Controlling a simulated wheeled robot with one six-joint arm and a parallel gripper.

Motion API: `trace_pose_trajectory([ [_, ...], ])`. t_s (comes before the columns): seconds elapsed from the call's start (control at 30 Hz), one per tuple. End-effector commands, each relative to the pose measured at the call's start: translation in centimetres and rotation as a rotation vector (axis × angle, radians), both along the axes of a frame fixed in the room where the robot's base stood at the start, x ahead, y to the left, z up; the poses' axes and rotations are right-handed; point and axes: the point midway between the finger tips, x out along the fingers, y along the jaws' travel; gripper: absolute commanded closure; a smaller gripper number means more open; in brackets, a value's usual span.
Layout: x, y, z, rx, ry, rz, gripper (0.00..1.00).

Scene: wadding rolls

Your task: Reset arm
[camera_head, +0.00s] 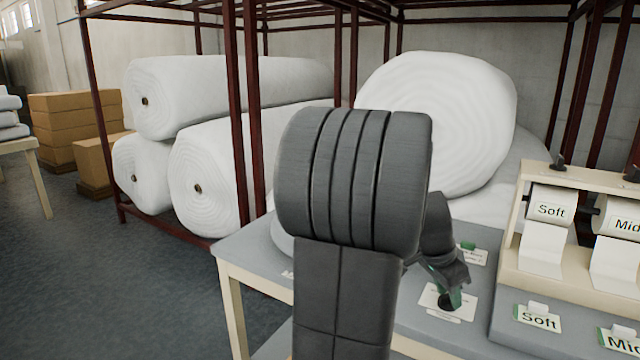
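My dark grey arm rises through the middle of the head view and hides much of what lies behind it. My gripper (450,295) shows at the lower right of the arm, dark with green parts, pointing down over the grey table (255,247). It is above or close to a white card (432,303) on the table. The fingers are small and partly hidden, so I cannot tell whether they are open or shut, and I see nothing clearly held.
A big white wadding roll (450,110) stands behind the table. More rolls (220,95) lie on a dark red rack (240,130) at left. A wooden stand (510,240) with labelled small rolls (548,210) is at right. Cardboard boxes (75,120) are far left. The floor (120,290) at left is clear.

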Motion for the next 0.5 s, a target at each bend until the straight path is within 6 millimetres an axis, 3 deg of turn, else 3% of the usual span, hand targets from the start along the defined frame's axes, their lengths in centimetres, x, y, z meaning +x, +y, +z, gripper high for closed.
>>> trace_pose_trajectory([
  [0.27, 0.0, 0.2, 0.5, -0.001, -0.001, -0.009, 0.66],
  [0.5, -0.4, 1.5, 4.1, -0.002, -0.004, -0.008, 0.66],
])
